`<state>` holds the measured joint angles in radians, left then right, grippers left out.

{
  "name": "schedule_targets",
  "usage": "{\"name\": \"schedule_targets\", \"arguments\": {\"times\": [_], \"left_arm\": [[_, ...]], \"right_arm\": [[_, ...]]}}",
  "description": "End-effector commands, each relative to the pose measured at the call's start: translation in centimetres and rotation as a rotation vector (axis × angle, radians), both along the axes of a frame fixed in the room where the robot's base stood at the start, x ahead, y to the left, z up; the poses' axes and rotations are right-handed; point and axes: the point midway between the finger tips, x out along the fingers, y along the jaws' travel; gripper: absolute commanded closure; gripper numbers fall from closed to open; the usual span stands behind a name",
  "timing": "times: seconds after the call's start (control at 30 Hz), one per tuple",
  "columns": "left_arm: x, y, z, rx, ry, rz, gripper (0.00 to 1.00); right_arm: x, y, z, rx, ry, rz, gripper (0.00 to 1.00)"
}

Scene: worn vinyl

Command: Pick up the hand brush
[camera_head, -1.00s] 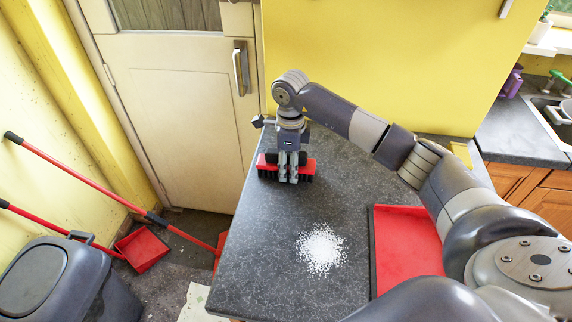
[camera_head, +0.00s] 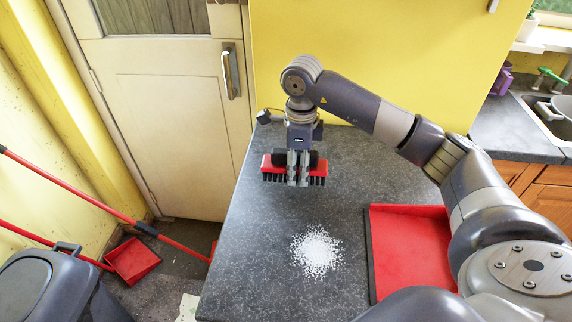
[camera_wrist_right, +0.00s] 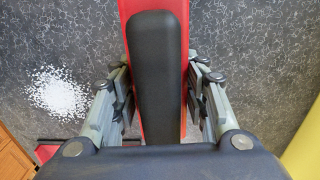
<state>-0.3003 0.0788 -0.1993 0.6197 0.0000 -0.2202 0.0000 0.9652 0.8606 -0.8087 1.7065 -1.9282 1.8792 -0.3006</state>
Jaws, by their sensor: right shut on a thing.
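The hand brush (camera_head: 318,168) has a red body, a black grip and dark bristles facing down. My right gripper (camera_head: 298,178) is shut on it, with the fingers on either side of its middle. It appears held just above the dark worktop (camera_head: 255,215), towards the worktop's far left part. In the right wrist view the brush's black grip (camera_wrist_right: 155,75) lies between the two fingers of my right gripper (camera_wrist_right: 163,95). The bristles are hidden there. My left gripper is not in view.
A pile of white grains (camera_head: 316,251) lies on the worktop in front of the brush. A red dustpan (camera_head: 410,250) lies to the right, partly behind my arm. A grey bin (camera_head: 45,285) and red-handled tools (camera_head: 90,198) stand at left. A sink (camera_head: 550,115) is far right.

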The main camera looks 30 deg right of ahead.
Motion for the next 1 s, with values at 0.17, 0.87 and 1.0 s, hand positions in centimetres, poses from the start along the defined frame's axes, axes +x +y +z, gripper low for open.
{"name": "schedule_targets", "arguments": {"times": [0.17, 0.87, 1.0], "left_arm": [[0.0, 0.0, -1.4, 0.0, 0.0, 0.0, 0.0], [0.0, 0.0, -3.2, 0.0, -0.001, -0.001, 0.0], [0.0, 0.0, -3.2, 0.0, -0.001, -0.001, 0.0]], "right_arm": [[-3.4, -1.1, 0.0, -0.003, 0.0, 0.0, 0.85], [-9.9, -2.6, 1.0, 0.001, -0.001, 0.0, 0.85], [-9.9, -2.6, 1.0, 0.001, -0.001, 0.0, 0.85]]}}
